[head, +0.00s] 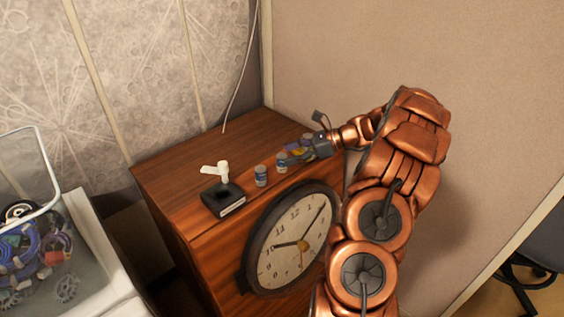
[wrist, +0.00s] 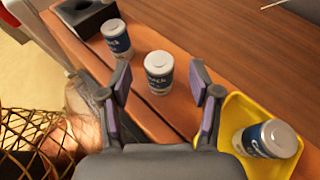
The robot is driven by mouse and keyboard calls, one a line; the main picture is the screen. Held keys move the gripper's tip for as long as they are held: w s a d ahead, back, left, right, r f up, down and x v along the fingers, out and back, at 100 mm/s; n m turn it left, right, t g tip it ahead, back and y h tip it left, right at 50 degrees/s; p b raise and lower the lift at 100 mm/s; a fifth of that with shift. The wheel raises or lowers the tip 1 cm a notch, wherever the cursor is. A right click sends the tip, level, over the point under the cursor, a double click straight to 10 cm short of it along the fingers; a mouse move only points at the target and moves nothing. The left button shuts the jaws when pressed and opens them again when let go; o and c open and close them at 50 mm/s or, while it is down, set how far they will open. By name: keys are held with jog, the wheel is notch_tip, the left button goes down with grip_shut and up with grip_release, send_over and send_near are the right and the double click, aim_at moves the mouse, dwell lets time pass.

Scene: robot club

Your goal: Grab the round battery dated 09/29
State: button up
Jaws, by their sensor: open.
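Three round white batteries with blue labels stand upright on the wooden cabinet top. One battery (wrist: 117,40) is beside the black block; it also shows in the head view (head: 261,176). The middle battery (wrist: 159,73), also in the head view (head: 282,162), stands just ahead of the gap between my fingers. The third battery (wrist: 266,140) stands in a yellow tray (wrist: 235,104) to the right. The label dates are too small to read. My gripper (wrist: 161,78), also in the head view (head: 297,157), is open and empty, its fingertips on either side of the middle battery's line.
A black block with a white piece (head: 222,197) stands on the cabinet (head: 190,160) at the left. A round clock (head: 290,265) is at the cabinet's front. A white bin (head: 105,270) of parts is at lower left. The back of the cabinet top is clear.

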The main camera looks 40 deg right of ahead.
aim_at(285, 155)
jog(key=shift+x, duration=1.55)
jog(key=shift+c, duration=0.3)
grip_shut()
